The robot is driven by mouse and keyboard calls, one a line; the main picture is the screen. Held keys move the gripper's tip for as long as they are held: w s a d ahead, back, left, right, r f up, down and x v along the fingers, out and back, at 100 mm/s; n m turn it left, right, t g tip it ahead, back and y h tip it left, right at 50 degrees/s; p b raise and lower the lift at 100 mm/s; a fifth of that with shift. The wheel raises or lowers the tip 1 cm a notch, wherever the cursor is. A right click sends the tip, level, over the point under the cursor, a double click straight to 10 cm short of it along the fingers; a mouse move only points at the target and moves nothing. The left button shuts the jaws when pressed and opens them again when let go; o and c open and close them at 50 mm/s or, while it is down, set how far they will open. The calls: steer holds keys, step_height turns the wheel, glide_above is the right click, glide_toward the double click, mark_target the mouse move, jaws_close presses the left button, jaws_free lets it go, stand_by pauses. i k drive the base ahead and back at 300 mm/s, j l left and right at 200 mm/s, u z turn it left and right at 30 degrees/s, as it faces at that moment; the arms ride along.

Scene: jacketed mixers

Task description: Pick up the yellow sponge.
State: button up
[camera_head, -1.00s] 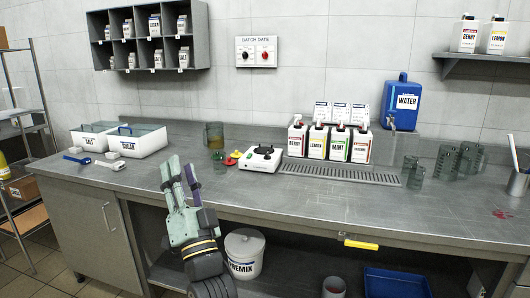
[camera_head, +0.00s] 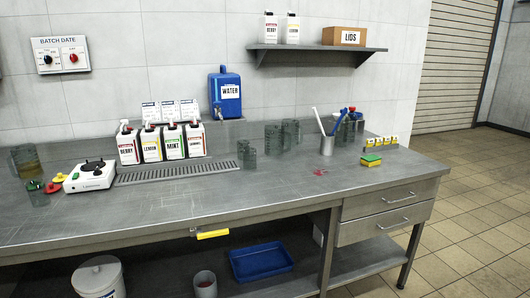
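The yellow sponge (camera_head: 371,162) lies on the steel counter (camera_head: 290,202) near its right end. Its upper layer looks green and yellow shows below and around it. It stands apart from the things around it, in front of a row of small white-and-yellow cards or packets (camera_head: 380,142). My gripper is not in view, so I cannot see its state or how far it is from the sponge.
A red smear (camera_head: 320,172) is on the counter left of the sponge. A grey cup with utensils (camera_head: 327,146) and dark clear jugs (camera_head: 274,139) stand behind. Drawers (camera_head: 386,221) are below the sponge.

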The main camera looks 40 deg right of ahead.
mark_target(371, 160)
steer(key=z, duration=1.7)
steer(key=i+z, duration=0.2)
steer(key=i, duration=0.35)
steer(key=i+j+z, duration=0.15)
steer(key=i, duration=0.35)
steer(key=i+j+z, duration=0.2)
steer(key=i, duration=0.3)
steer(key=i+j, duration=0.25)
steer(key=i, duration=0.25)
steer(key=i+j, duration=0.25)
steer(key=i, duration=0.25)
